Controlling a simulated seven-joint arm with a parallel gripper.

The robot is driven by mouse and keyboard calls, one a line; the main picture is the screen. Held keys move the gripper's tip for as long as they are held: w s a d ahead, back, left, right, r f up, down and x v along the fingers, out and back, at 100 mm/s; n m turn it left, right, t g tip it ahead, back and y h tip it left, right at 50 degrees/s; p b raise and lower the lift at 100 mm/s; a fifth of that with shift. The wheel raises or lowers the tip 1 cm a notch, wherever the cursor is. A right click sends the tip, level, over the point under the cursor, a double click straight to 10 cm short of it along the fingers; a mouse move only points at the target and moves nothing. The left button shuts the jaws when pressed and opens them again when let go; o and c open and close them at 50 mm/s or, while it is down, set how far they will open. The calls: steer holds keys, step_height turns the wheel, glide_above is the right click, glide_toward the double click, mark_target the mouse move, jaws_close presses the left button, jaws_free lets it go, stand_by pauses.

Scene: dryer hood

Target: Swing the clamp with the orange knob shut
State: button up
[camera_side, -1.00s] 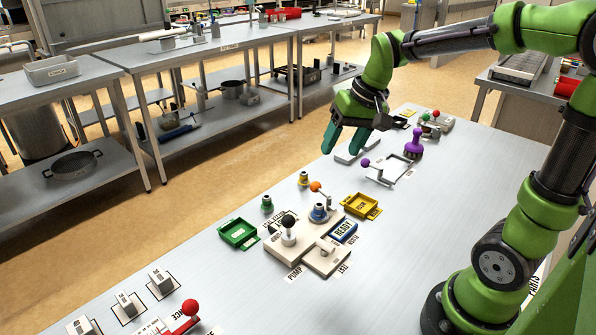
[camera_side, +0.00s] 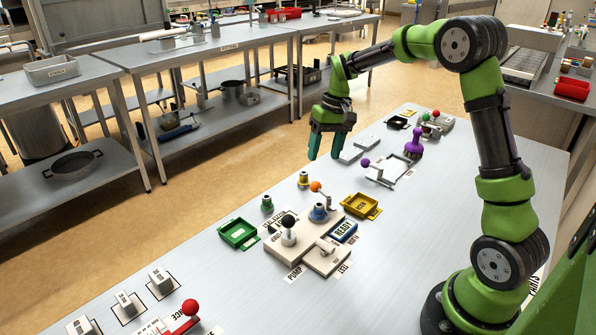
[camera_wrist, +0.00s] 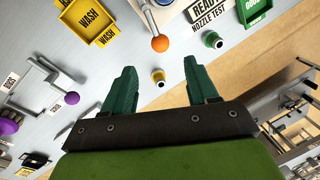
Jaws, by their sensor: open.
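The clamp's orange knob (camera_side: 315,186) sits on a short arm beside the blue-and-grey nozzle piece (camera_side: 318,213) on the beige fixture (camera_side: 296,262). The orange knob also shows in the wrist view (camera_wrist: 160,43), beyond the fingers and near the top. My gripper (camera_side: 325,157) is open and empty, above the far edge of the bench, behind the orange knob and apart from it. The clamp's pivot is hard to make out.
A yellow-topped fitting (camera_side: 303,179) and a green fitting (camera_side: 267,203) stand near the orange knob. A yellow WASH tray (camera_side: 361,205), a green tray (camera_side: 238,234), a black knob (camera_side: 288,222) and a purple-knobbed clamp (camera_side: 366,162) are around.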

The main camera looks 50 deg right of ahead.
mark_target(315, 187)
steer(key=f, duration=0.3)
steer(key=a+f, duration=0.1)
steer(key=f, duration=0.5)
steer(key=shift+w+a+f, duration=0.25)
steer(key=shift+w+a, duration=0.1)
steer(key=shift+c, duration=0.3)
jaws_close()
